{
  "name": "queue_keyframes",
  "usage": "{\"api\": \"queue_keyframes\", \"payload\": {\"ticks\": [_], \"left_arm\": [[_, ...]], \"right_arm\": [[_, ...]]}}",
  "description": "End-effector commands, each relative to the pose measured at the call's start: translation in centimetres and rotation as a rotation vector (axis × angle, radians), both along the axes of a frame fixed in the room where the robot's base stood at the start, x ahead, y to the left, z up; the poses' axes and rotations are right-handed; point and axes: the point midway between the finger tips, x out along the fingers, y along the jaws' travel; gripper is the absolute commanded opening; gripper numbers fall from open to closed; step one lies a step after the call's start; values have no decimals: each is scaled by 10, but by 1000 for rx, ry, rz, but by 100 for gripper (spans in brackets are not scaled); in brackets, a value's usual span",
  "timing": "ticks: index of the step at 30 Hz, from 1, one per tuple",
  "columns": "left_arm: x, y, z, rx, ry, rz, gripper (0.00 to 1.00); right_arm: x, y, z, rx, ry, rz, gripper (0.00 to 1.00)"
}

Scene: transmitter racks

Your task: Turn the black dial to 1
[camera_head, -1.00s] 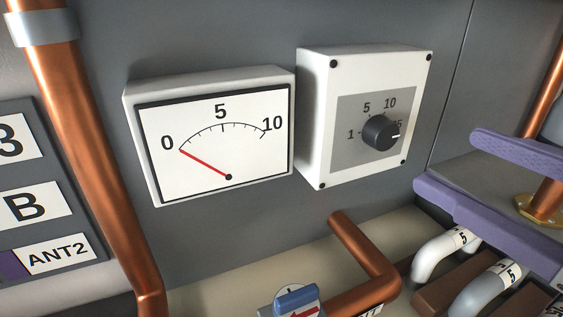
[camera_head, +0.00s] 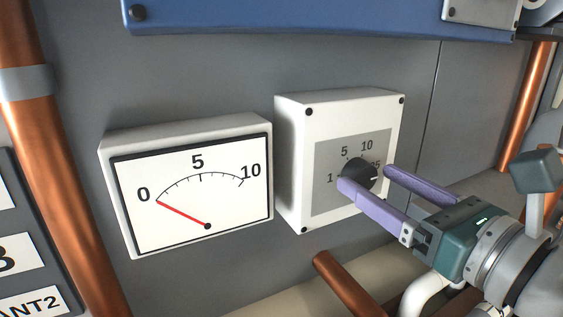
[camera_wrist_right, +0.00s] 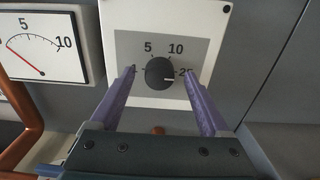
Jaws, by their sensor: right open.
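The black dial (camera_head: 357,174) is a round knob on a grey scale plate on a white box (camera_head: 290,160). The scale reads 1, 5, 10 and 25. The dial's white mark points right, near 25, in the right wrist view (camera_wrist_right: 160,72). My right gripper (camera_head: 365,178) is open, with one purple finger on each side of the dial; it also shows in the right wrist view (camera_wrist_right: 160,75). Its left fingertip covers part of the dial's left side in the head view. I cannot tell whether the fingers touch the dial. My left gripper is not in view.
A white meter (camera_head: 190,190) left of the box has its red needle at 0. A copper pipe (camera_head: 345,283) rises below the box. Another copper pipe (camera_head: 60,170) runs down the left. A blue panel (camera_head: 300,18) spans the top.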

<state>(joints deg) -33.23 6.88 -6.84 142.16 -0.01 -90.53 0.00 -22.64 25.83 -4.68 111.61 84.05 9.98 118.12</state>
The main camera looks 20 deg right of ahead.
Motion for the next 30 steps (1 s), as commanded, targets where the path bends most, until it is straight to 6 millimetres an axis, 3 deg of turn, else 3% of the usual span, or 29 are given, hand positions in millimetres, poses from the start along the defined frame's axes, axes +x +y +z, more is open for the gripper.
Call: {"api": "queue_keyframes", "payload": {"ticks": [13, 30], "left_arm": [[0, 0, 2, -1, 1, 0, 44], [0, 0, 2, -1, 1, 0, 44]], "right_arm": [[10, 1, 0, -1, 0, 1, 80], [10, 1, 0, -1, 0, 1, 16]]}}
